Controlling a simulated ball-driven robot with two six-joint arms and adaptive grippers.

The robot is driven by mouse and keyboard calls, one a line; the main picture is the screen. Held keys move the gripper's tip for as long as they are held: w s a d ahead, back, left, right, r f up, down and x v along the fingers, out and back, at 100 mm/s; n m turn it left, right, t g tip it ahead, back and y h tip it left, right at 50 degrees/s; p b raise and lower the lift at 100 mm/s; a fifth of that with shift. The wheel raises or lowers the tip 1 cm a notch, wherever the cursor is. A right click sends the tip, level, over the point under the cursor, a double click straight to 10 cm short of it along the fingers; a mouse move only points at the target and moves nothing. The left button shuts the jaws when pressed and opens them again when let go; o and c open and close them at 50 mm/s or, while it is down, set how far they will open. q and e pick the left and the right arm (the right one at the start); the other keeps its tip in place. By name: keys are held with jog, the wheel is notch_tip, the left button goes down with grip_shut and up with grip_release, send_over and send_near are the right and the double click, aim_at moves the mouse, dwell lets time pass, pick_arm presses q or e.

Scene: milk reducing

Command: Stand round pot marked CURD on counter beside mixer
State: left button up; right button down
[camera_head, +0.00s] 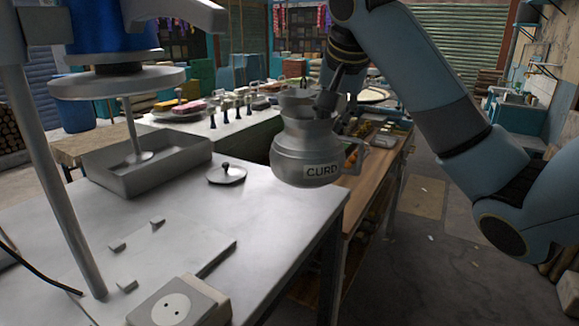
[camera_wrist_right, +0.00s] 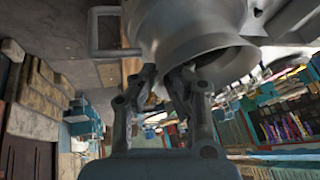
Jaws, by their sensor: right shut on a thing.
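The round metal pot (camera_head: 290,150) carries a CURD label and a side handle. It hangs upright at the right edge of the white counter (camera_head: 200,225); the gap below it is hard to judge. My right gripper (camera_head: 328,101) is shut on the pot's rim from above. In the right wrist view the fingers (camera_wrist_right: 165,78) pinch the rim of the pot (camera_wrist_right: 190,25), whose mouth shows. The mixer (camera_head: 118,82), with a steel disc, shaft and post, stands at the left of the counter. My left gripper is not in view.
A lid with a knob (camera_head: 226,175) lies on the counter near the pot. A shallow grey tray (camera_head: 150,178) sits under the mixer shaft. A socket box (camera_head: 175,302) is at the front. The counter's right middle is clear. A wooden table (camera_head: 372,195) stands beyond the right edge.

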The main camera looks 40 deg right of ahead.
aim_at(291, 137)
jog(key=w+a+f, duration=0.1)
jog(key=w, duration=0.1)
jog(key=w+a+f+p, duration=0.1)
jog(key=w, duration=0.1)
jog(key=w+a+f, duration=0.2)
jog(key=shift+w+a+f, duration=0.1)
jog(key=shift+w+f, duration=0.05)
jog(key=shift+w, duration=0.15)
jog(key=shift+w+a+f, duration=0.1)
jog(key=shift+f, duration=0.1)
notch_tip(291, 137, down, 4)
jog(key=shift+r+p, duration=0.15)
jog(key=shift+p, duration=0.75)
jog(key=shift+f, duration=0.2)
jog(key=c, duration=1.9)
grip_release()
jog(key=shift+f, duration=0.2)
jog(key=o, duration=0.5)
